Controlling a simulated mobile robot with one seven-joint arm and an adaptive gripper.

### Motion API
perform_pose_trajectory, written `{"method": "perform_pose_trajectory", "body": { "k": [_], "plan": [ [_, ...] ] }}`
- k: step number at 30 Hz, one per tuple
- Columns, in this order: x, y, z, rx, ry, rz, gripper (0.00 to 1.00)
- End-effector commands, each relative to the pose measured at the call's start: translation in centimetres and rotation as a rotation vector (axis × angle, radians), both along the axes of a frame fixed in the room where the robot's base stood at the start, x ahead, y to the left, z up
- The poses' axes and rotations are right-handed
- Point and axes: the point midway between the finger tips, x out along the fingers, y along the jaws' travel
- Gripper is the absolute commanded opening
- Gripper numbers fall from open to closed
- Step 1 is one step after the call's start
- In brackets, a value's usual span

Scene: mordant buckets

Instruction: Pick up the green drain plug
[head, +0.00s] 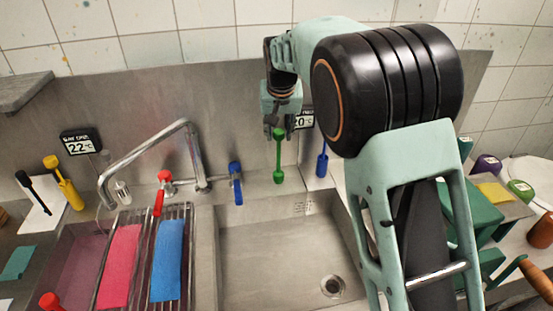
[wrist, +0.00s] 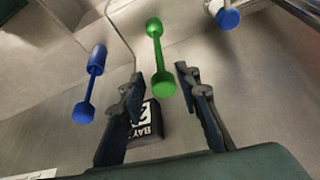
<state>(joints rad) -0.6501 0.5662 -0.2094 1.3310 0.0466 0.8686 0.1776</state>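The green drain plug (head: 279,158) stands upright on the ledge behind the sink, a thin stem with a wider knob at each end. My gripper (head: 280,127) is above it, pointing down, with the plug's top knob at the fingertips. In the wrist view my gripper (wrist: 160,78) is open, and the near knob of the green plug (wrist: 157,50) lies in the gap between the two fingertips. Space shows on both sides of the knob, so the fingers do not appear to clasp it.
A similar blue plug (head: 321,161) stands close to the right; it also shows in the wrist view (wrist: 95,68). A blue tap handle (head: 236,184) is to the left. A temperature display (head: 303,119) is behind. The sink basin (head: 270,250) in front is empty.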

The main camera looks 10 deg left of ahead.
Motion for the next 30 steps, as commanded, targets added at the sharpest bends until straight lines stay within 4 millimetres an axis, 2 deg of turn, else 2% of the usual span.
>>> {"method": "perform_pose_trajectory", "body": {
  "k": [6,14,21,25,30],
  "plan": [
    [1.3,0.3,-3.3,-0.003,0.002,-0.001,0.3],
    [2.1,0.6,-5.0,-0.001,0.002,0.0,0.3],
    [3.4,1.0,-8.0,-0.001,0.002,0.0,0.3],
    [3.7,1.0,-8.8,-0.001,0.001,0.0,0.3],
    [3.8,1.1,-8.9,0.0,0.0,0.0,0.3]
  ]
}}
